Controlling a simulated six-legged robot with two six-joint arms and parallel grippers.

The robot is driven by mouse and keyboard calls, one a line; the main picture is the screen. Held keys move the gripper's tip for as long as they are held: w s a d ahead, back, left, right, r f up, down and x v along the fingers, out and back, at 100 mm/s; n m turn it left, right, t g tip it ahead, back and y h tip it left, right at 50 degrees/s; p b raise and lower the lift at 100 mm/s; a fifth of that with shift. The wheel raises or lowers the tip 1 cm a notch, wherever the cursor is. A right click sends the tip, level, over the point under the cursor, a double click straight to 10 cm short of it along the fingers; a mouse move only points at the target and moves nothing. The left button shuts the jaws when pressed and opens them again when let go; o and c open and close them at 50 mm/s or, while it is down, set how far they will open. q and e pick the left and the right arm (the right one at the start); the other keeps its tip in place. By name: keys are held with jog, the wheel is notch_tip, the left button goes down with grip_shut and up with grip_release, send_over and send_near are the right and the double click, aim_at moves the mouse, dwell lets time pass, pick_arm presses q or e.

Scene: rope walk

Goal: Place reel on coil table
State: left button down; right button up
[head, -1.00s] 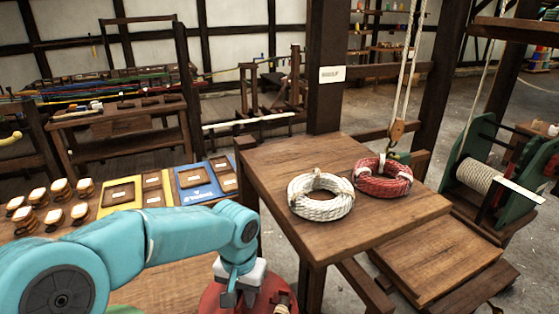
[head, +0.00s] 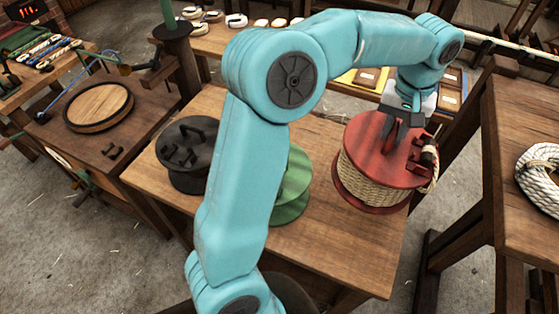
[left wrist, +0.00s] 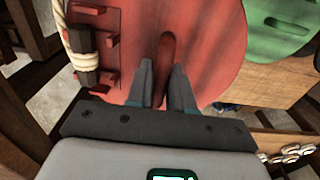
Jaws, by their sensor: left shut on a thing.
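The red reel (head: 372,140) is wound with tan rope and appears upright near the right end of the middle wooden table. My left gripper (head: 402,140) comes down on its top from above. In the left wrist view, my left gripper (left wrist: 164,70) has its fingers on both sides of a dark red handle (left wrist: 167,48) on the red flange (left wrist: 205,50). It is shut on it. I cannot tell whether the reel touches the table. The coil table (head: 515,225) stands at the right, partly out of frame, with a white rope coil (head: 542,175) on it.
A green reel (head: 293,190), partly behind my left arm, and a black reel (head: 188,150) stand on the middle table (head: 330,245). A gap with floor and dark legs separates this table from the coil table. A round wooden disc (head: 98,105) lies on the left bench.

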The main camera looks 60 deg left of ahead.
pick_arm(q)
jog(key=a+r+n, duration=0.1)
jog(key=a+r, duration=0.1)
jog(key=s+a+r+n, duration=0.1)
jog(key=a+n, duration=0.1)
jog(key=a, duration=0.1)
jog(key=s+a+r+n, duration=0.1)
jog(key=a+r, duration=0.1)
jog(key=shift+s+a+r+n, duration=0.2)
jog(key=shift+a+r+n, duration=0.05)
jog(key=shift+r+n, duration=0.1)
pick_arm(e)
jog(key=shift+s, duration=0.2)
pick_arm(q)
jog(key=shift+r+m, duration=0.15)
jog(key=shift+m, duration=0.4)
pick_arm(e)
jog(key=shift+s+a, duration=0.15)
jog(key=shift+s, duration=0.2)
